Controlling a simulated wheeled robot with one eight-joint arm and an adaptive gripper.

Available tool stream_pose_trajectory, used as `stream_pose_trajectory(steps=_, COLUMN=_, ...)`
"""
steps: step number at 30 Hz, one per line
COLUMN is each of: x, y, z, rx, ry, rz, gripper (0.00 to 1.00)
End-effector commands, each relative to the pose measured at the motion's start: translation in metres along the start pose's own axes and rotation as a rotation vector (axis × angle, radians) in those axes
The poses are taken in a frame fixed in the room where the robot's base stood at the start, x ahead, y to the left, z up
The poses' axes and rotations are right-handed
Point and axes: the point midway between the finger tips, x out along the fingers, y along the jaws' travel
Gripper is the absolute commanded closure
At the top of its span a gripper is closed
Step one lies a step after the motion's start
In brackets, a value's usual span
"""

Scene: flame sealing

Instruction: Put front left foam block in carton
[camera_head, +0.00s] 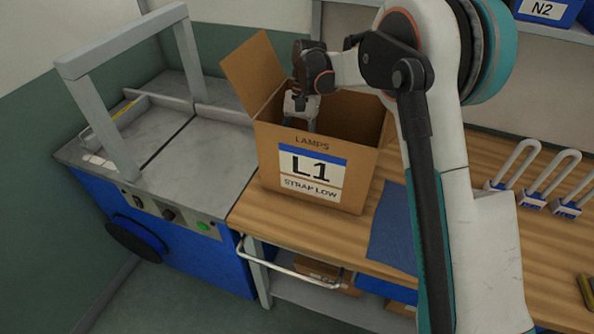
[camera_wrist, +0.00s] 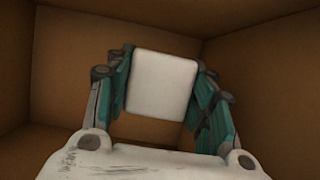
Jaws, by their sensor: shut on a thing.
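The brown carton (camera_head: 345,203) stands open on the wooden bench, with a label reading "L1" and "STRAP LOW" on its front and a flap raised at its left. My gripper (camera_head: 310,124) reaches down into the carton, its fingers partly hidden behind the front wall. In the wrist view my gripper (camera_wrist: 164,100) is shut on a white foam block (camera_wrist: 163,86), with a teal-padded finger on each side of it. The carton's brown inner walls (camera_wrist: 255,50) surround the block. I cannot tell whether the block touches the carton floor.
Several looped padlock-like items (camera_head: 545,180) stand farther right. A blue bin marked N2 (camera_head: 545,10) is at the upper right.

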Motion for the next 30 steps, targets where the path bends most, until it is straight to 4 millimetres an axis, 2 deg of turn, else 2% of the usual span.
stream_pose_trajectory(steps=1, x=0.013, y=0.000, z=-0.005, rx=0.000, ry=0.000, rz=0.000, gripper=0.66)
stream_pose_trajectory(steps=3, x=0.024, y=0.000, z=-0.010, rx=0.000, ry=0.000, rz=0.000, gripper=0.66)
stream_pose_trajectory(steps=12, x=0.043, y=0.000, z=-0.018, rx=0.000, ry=0.000, rz=0.000, gripper=0.66)
stream_pose_trajectory(steps=19, x=0.073, y=0.000, z=-0.030, rx=0.000, ry=0.000, rz=0.000, gripper=0.66)
stream_pose_trajectory(steps=30, x=0.078, y=0.000, z=-0.032, rx=0.000, ry=0.000, rz=0.000, gripper=0.66)
